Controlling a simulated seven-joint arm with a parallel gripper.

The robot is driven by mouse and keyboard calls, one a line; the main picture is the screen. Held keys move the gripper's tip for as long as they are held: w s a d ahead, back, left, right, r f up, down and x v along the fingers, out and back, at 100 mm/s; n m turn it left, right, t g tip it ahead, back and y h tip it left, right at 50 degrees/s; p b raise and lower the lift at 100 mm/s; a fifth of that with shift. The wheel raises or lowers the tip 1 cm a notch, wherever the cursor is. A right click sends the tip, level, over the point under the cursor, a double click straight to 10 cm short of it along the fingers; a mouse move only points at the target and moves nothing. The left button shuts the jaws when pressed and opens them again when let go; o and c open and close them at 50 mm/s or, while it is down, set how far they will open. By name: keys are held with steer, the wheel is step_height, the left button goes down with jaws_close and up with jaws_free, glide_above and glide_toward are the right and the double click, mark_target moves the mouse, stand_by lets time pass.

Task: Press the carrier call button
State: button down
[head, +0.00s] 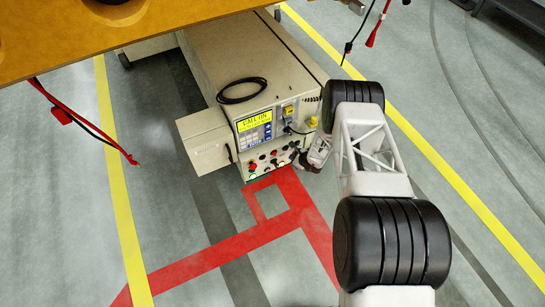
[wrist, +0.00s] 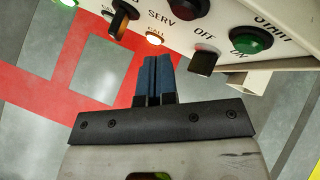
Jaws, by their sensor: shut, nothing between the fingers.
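The carrier (head: 208,62) is a long beige cabinet with a control panel on its near end. Its yellow display (head: 254,119) reads "CALL ON". In the wrist view the call button (wrist: 155,39) glows warm white under a small "CALL" label. My gripper (wrist: 158,58) is shut and empty, its two blue fingers side by side just below that button. I cannot tell whether the tips touch it. In the head view my gripper (head: 301,162) is at the panel's lower right, small and partly hidden by my arm.
Beside the call button are a black selector knob (wrist: 122,20), a dark switch (wrist: 203,62) by "OFF" and a green "START ON" button (wrist: 251,40). A box (head: 204,144) juts from the carrier's left. An orange board (head: 140,28) overhangs the upper left. Red floor tape (head: 230,247) lies in front.

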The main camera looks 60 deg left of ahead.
steer(key=shift+d, duration=2.15)
steer(key=shift+r, duration=0.1)
